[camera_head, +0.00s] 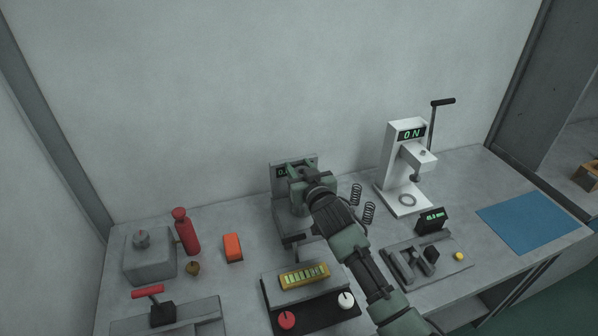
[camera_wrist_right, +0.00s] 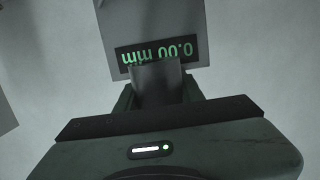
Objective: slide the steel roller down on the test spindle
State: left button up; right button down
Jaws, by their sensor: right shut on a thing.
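My right gripper (camera_head: 303,184) is at the back middle of the bench, in front of a grey test stand (camera_head: 281,184) with a small green-lit display. In the right wrist view my right gripper (camera_wrist_right: 157,92) is shut on a dark grey cylinder, the steel roller (camera_wrist_right: 157,80). The roller sits between the two fingers, just in front of the display (camera_wrist_right: 157,54), which reads 0.00 mm upside down. The test spindle cannot be made out; gripper and roller cover that spot. In the head view the gripper hides the roller. My left gripper is not in view.
Two black springs (camera_head: 368,212) stand close right of my gripper. A white press (camera_head: 389,164) reading 0 N stands further right, near a blue mat (camera_head: 536,222). A red bottle (camera_head: 186,234) and orange block (camera_head: 233,248) are left. A yellow-topped fixture (camera_head: 305,277) is in front.

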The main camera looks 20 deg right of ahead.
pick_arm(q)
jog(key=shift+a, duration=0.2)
